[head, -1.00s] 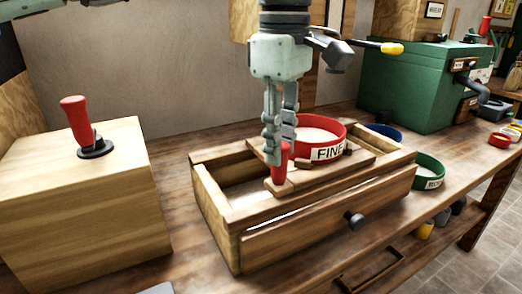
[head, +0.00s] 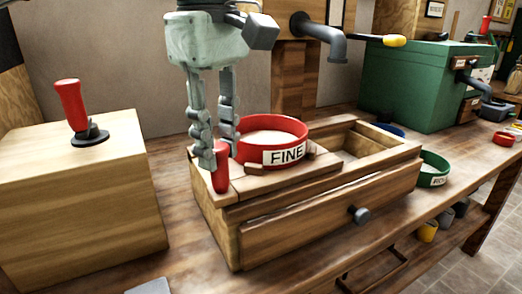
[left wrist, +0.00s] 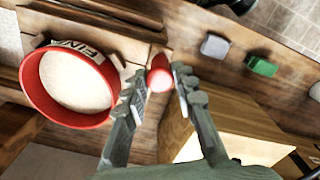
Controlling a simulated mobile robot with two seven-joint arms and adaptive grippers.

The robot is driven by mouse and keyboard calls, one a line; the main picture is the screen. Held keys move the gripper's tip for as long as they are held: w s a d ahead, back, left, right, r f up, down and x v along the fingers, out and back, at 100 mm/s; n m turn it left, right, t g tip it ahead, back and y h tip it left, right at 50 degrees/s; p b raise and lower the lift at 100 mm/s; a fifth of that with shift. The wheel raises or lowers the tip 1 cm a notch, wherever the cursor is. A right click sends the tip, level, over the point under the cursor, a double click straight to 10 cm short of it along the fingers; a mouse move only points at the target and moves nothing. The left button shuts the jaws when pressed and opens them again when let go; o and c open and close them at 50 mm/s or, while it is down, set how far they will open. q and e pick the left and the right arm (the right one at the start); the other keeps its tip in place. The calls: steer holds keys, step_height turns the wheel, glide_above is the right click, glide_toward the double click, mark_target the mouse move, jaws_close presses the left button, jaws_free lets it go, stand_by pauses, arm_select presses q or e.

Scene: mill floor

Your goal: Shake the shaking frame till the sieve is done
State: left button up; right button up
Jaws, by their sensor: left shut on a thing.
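The shaking frame (head: 250,182) is a wooden slide lying across the top of an open wooden box (head: 300,240), at the box's left end. The red sieve (head: 301,139), marked FINE, sits on the frame and holds pale, flour-like material; it also shows in the left wrist view (left wrist: 41,105). My left gripper (head: 217,154) is shut on the frame's upright red handle (head: 221,172). In the left wrist view the red handle (left wrist: 159,79) is between the two fingers. My right gripper is not in view.
A wooden block with a red lever (head: 72,110) stands to the left. A dark spout (head: 322,36) hangs behind the sieve. A green bowl (head: 434,170) and a blue bowl (head: 388,129) stand right of the box. A green machine (head: 415,85) is at the back right.

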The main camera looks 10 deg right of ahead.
arm_select(q)
steer(key=shift+w+d+r, duration=0.1)
steer(key=shift+d+r, duration=0.05)
steer(key=shift+d, duration=0.15)
steer(key=d+p, duration=0.1)
steer(key=d, duration=0.1)
steer(key=w+d+p, duration=0.1)
steer(key=d, duration=0.1)
steer(key=w+d+p, duration=0.1)
steer(key=d+p, duration=0.1)
steer(key=shift+d, duration=0.2)
steer(key=shift+w+d, duration=0.25)
steer(key=shift+d, duration=0.35)
steer(key=shift+w+d, duration=0.2)
steer(key=shift+d, duration=0.35)
